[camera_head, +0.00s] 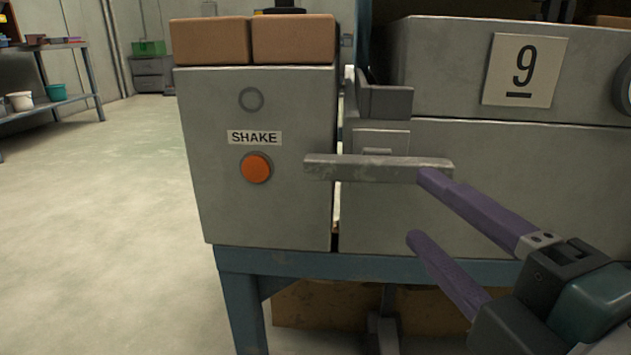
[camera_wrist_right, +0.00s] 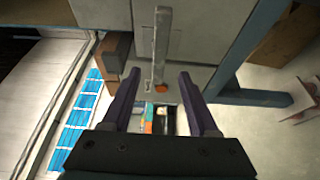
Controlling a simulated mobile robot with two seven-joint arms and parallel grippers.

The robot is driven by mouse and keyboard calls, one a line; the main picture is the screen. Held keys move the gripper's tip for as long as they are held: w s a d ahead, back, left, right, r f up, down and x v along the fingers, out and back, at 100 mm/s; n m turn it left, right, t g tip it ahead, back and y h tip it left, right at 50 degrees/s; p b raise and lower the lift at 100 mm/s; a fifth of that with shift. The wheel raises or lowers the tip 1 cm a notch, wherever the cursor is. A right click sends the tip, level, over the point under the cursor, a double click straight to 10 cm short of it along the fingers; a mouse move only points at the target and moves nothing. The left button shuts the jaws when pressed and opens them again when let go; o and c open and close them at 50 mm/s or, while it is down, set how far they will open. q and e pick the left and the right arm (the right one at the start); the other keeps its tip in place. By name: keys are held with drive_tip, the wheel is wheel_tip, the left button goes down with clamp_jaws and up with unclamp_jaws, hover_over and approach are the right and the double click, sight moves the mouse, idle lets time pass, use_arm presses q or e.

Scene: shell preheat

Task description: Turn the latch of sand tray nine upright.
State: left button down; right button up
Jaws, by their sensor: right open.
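Sand tray nine (camera_head: 440,80) is a grey tray with a white "9" plate on its front. Its latch (camera_head: 375,168) is a worn grey bar lying level across the gap beside the "SHAKE" box. My right gripper (camera_head: 420,209) is open in front of the latch's right end, its upper purple fingertip overlapping that end and the lower one below it. In the right wrist view the latch (camera_wrist_right: 162,45) runs between the two open fingers (camera_wrist_right: 158,77). I cannot tell whether a finger touches it. My left gripper is out of view.
The "SHAKE" control box (camera_head: 220,200) with an orange button (camera_head: 256,167) stands left of the latch. Two brown blocks (camera_head: 293,39) top it. A blue frame (camera_head: 240,262) runs below. Open floor (camera_head: 110,220) lies to the left.

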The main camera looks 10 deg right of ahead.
sight(384, 174)
drive_tip(key=w, duration=0.9)
drive_tip(key=shift+a+b, duration=0.3)
drive_tip(key=shift+a, duration=0.05)
drive_tip(key=shift+c, duration=0.2)
clamp_jaws()
idle(0.8)
